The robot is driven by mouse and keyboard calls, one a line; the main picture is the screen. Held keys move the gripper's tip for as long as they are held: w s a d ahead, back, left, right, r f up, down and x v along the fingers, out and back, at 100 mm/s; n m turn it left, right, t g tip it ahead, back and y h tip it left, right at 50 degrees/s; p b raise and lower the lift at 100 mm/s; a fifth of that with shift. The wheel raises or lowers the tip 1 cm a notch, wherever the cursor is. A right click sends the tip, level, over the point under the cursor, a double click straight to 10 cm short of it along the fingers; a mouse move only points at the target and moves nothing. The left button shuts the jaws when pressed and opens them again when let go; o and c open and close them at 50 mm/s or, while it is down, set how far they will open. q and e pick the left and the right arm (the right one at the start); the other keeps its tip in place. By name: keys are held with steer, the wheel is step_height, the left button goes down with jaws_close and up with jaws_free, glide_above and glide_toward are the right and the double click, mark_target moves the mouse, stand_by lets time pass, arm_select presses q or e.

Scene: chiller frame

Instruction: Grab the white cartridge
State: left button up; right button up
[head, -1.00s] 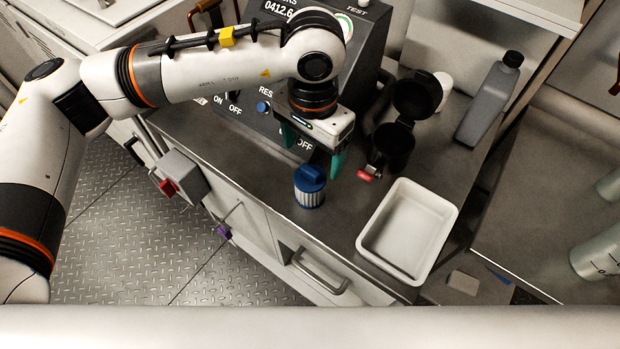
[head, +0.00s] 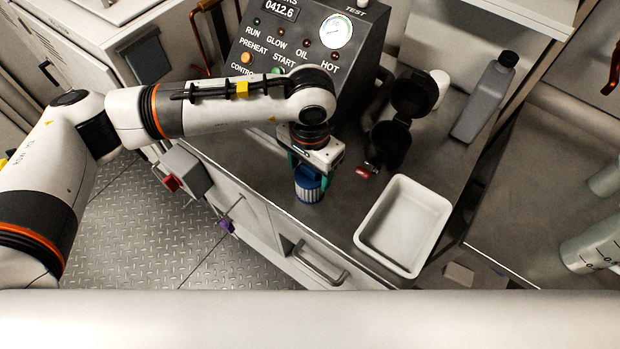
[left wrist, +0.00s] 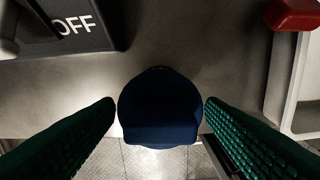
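A cartridge with a blue cap and a pale, ribbed body (head: 309,192) stands upright on the metal counter, near its front edge. Its dark blue cap (left wrist: 160,110) fills the middle of the left wrist view. My left gripper (head: 310,170) is over the cartridge, with its green fingers open on either side of the cap. In the left wrist view gaps show between the cap and both fingers. A small plain white round object (head: 441,80) is partly hidden behind a black housing (head: 390,145) with its lid up. My right gripper is not in view.
An empty white tray (head: 403,225) sits to the right on the counter. A control box (head: 310,35) with gauge and buttons stands behind my left arm. A red-ended part (head: 366,171) of the housing lies close right of the gripper. A grey bottle (head: 484,97) stands at the back right.

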arm_select(q)
steer(key=c, duration=0.9)
steer(key=shift+r, duration=0.15)
